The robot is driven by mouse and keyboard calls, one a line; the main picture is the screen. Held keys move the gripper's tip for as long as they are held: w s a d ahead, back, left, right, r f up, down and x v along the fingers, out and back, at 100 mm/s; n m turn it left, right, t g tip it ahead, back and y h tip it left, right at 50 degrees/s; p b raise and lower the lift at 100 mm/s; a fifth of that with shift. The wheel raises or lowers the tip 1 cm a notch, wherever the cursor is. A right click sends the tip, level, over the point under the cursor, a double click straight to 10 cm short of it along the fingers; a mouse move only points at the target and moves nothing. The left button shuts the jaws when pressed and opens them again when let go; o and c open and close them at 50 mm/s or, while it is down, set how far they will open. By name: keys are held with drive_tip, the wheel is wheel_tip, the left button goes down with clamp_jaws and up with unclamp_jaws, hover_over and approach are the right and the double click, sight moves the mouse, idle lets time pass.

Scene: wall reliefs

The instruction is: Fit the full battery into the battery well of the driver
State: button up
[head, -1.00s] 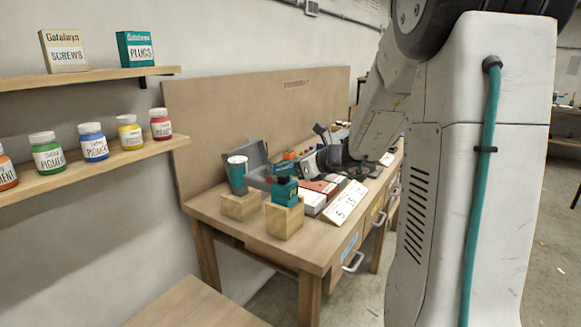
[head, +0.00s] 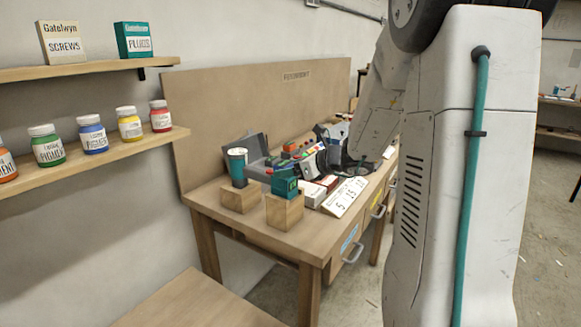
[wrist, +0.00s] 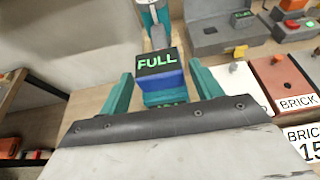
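The full battery (wrist: 160,75), a block with a black top reading FULL in green and a blue and teal body, stands upright on the front wooden block (head: 284,212).
A grey charger-like unit (wrist: 222,28) with a small green-lettered display lies to the right of the driver. Brick boxes (wrist: 282,84) and a number card (head: 345,197) lie close by on the bench (head: 305,250). A backboard (head: 230,110) rises behind.

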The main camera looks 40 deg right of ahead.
drive_tip(key=shift+o, duration=0.3)
drive_tip(key=shift+s+r, duration=0.1)
drive_tip(key=v, duration=0.7)
drive_tip(key=shift+s, duration=0.3)
drive_tip(key=shift+d+r, duration=0.1)
drive_tip(key=shift+d, duration=0.05)
